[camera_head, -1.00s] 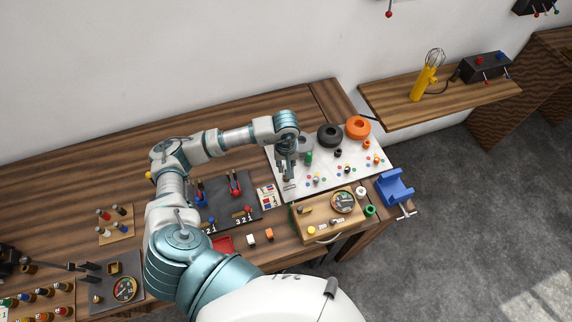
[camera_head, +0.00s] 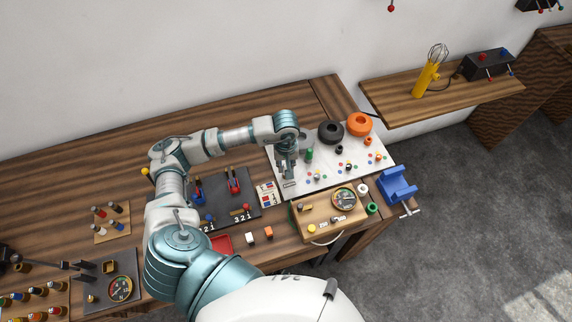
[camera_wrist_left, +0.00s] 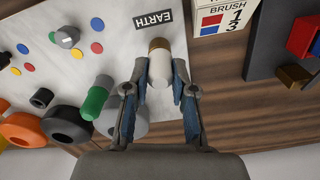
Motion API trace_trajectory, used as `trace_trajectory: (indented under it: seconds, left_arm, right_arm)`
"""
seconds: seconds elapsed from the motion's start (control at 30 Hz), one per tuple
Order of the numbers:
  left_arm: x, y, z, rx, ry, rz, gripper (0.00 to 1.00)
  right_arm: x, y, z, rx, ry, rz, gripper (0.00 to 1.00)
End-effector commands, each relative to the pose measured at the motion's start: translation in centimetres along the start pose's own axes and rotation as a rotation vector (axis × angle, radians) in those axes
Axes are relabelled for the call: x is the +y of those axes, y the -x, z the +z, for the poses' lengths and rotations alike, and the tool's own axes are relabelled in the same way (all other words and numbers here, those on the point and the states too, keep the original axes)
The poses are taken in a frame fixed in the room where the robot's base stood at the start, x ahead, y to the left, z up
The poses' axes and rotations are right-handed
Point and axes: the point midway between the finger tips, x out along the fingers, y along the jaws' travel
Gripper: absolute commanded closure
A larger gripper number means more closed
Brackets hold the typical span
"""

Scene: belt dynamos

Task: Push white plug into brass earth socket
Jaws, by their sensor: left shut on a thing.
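The white plug (camera_wrist_left: 161,72) is between the fingertips of my left gripper (camera_wrist_left: 161,80), which is shut on it, in the left wrist view. The brass earth socket (camera_wrist_left: 159,43) shows as a brass ring at the plug's far end, beside the EARTH label (camera_wrist_left: 153,20). Plug and brass overlap in this view; I cannot tell how deep the plug sits. In the head view my left gripper (camera_head: 287,171) points down at the left edge of the white board (camera_head: 270,150), and it hides the plug and socket. My right gripper is not in view.
A green post (camera_wrist_left: 95,100) and a grey round part (camera_wrist_left: 120,118) stand close beside the left gripper. Black (camera_head: 330,132) and orange (camera_head: 359,124) rings lie on the board. A BRUSH card (camera_wrist_left: 221,14) and a dark panel (camera_head: 240,207) lie on the other side.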

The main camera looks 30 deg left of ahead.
Motion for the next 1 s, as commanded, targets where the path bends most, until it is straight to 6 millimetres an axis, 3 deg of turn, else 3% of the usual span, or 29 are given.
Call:
trace_trajectory:
  seconds: [0.07, 0.1, 0.2, 0.57, 0.67, 1.0]
  left_arm:
    - [0.0, -0.3, 0.0, 0.0, 0.0, 0.0, 1.0]
    - [0.0, -0.3, 0.0, 0.0, 0.0, 0.0, 0.73]
    - [0.0, -0.2, 0.0, 0.0, 0.0, 0.0, 0.48]
    - [0.0, 0.2, 0.0, 0.001, 0.0, 0.0, 0.46]
    - [0.1, 1.4, -0.1, 0.004, 0.0, 0.003, 0.46]
    - [0.0, 8.7, -0.2, 0.003, -0.001, 0.003, 0.46]
  right_arm:
    - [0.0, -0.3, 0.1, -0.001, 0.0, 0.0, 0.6]
    - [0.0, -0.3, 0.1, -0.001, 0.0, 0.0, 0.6]
    - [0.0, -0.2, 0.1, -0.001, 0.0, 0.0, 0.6]
    - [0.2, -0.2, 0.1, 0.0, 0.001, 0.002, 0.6]
    - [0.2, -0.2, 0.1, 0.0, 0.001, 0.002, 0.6]
    - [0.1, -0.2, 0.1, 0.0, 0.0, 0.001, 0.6]
